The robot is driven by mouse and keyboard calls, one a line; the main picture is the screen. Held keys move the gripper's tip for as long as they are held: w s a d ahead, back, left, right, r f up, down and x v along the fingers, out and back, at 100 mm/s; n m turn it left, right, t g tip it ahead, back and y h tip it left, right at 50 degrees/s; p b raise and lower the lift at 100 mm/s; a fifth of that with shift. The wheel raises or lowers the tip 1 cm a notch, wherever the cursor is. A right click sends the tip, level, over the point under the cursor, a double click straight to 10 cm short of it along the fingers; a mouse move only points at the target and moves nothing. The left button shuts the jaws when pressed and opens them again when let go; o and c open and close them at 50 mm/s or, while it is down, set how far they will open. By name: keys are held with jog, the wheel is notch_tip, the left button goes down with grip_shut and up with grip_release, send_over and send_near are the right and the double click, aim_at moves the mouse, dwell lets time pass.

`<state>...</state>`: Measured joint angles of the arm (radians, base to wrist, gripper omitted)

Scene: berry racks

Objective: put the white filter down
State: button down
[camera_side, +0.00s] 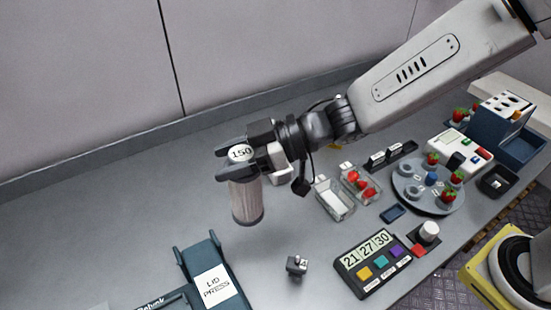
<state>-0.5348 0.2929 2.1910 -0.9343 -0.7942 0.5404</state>
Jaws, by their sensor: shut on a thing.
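The white filter (246,201) is a pale ribbed cylinder with a dark lower rim and a round white top marked "150". It hangs upright in my gripper (238,158). My gripper is shut on its upper part, with one dark finger on each side of the top. The filter appears to be held above the grey bench (120,225), though the height of the gap is hard to judge from this one view.
A blue lid press (205,258) stands at the lower left. A small grey block (297,265) and a display panel (373,262) lie at lower right. Clear tubs (333,199), a round berry rack (428,200) and a white device (459,147) stand further right. The left bench is mostly clear.

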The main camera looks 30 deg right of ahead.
jog(key=shift+w+d+f, duration=0.1)
jog(key=shift+d+f, duration=0.05)
jog(key=shift+d, duration=0.2)
jog(key=s+d+f+n+g, duration=0.1)
jog(key=d+f, duration=0.3)
jog(key=d, duration=0.7)
jog(key=shift+f+n+g+y, duration=0.3)
jog(key=shift+n+g, duration=0.1)
jog(key=shift+g, duration=0.2)
jog(key=shift+f, duration=2.25)
jog(key=shift+f, duration=1.8)
